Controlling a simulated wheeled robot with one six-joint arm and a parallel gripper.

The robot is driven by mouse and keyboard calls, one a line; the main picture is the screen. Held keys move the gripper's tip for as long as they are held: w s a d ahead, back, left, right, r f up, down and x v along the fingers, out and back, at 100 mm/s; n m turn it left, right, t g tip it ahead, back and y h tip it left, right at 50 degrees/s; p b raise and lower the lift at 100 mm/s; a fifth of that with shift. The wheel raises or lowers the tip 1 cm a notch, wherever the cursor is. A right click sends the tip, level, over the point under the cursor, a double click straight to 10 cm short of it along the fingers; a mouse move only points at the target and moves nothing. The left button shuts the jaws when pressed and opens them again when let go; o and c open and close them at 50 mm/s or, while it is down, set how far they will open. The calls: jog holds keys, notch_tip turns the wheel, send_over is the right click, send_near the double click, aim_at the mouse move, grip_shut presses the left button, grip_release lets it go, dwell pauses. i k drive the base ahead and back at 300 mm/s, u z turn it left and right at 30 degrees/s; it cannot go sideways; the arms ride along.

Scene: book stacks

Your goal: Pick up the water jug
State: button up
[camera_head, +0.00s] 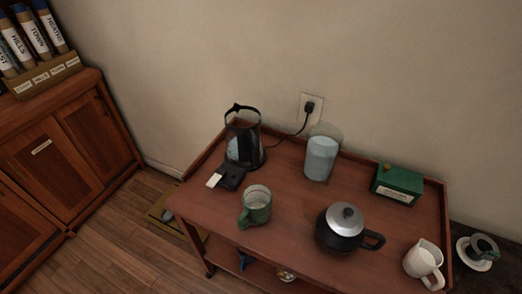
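A clear jug (321,158) with pale blue water in it stands upright at the back of a reddish-brown wooden cart (292,207), close to the wall. It looks like the water jug; its upper part is clear, and I cannot make out a handle. Nothing covers it from this view. My gripper is not in view.
A cord runs to the wall outlet (310,107). Wooden cabinets (65,150) stand left.

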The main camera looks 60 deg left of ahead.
aim_at(325, 140)
jog(key=u, duration=1.5)
